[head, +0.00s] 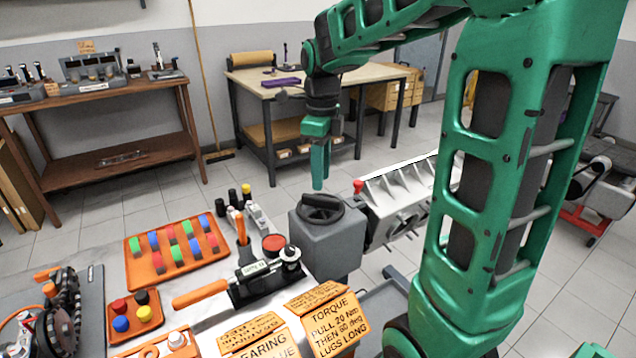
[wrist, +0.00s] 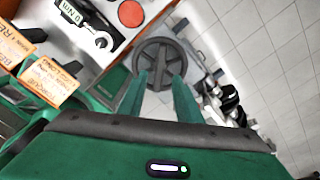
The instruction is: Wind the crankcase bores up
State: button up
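The pale grey ribbed crankcase (head: 397,192) sits on a stand right of the bench, with a round bore on its near end and a small red knob at its top left corner. A black handwheel (head: 320,207) lies flat on top of a grey gearbox (head: 330,245) beside the crankcase. The handwheel also shows in the wrist view (wrist: 161,48), straight ahead of the fingers. My gripper (head: 319,182) points down above the handwheel and seems apart from it.
The bench left of the gearbox holds an orange tray (head: 147,268) of coloured blocks, a torque wrench (head: 210,293) and orange signs (head: 325,318). A wooden table (head: 345,77) and brown shelf (head: 115,170) stand behind.

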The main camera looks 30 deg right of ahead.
aim_at(321, 197)
jog(key=shift+f, duration=3.15)
grip_shut()
